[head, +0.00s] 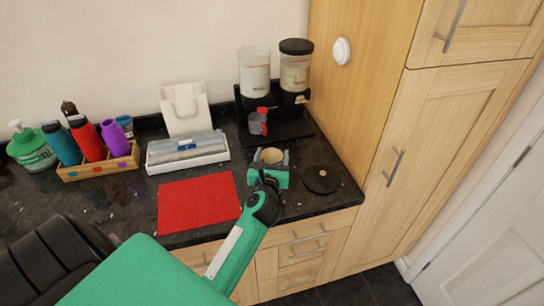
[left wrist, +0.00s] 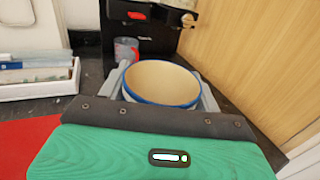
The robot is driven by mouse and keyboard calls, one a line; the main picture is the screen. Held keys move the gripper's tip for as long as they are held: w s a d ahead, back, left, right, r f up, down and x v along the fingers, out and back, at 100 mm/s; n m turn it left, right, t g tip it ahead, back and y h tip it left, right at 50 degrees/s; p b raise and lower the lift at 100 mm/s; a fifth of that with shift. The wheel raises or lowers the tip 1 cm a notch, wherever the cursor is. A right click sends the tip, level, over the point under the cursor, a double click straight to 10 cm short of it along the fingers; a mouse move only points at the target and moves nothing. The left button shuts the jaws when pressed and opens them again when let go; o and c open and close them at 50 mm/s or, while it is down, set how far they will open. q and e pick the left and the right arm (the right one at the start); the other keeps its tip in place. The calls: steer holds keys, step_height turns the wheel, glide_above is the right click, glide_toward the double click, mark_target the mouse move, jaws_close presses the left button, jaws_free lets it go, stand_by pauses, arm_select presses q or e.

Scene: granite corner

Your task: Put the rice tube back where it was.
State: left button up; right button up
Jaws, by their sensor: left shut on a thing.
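A black dispenser (head: 277,105) stands against the back wall and carries two clear tubes with pale contents. The left tube (head: 254,75) shows no black lid; the right tube (head: 296,72) wears one. I cannot tell which is the rice tube. My left gripper (head: 268,170) is in front of the dispenser, shut on a round container (head: 272,156) with a cream inside and a blue rim. The container (left wrist: 162,82) sits upright between the fingers in the left wrist view. Its lower part is hidden. My right gripper is not in view.
A black round lid (head: 321,180) lies right of the gripper. A grey and red cup (head: 258,122) stands at the dispenser. A red mat (head: 198,202), white tray (head: 188,158) and bottle crate (head: 98,168) are to the left. A wooden cabinet (head: 352,110) bounds the right.

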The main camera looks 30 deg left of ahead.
arm_select(q)
steer(key=o, duration=1.7)
steer(key=shift+r, duration=0.15)
steer(key=b+v, duration=0.2)
steer(key=v, duration=1)
steer(key=shift+b, duration=0.4)
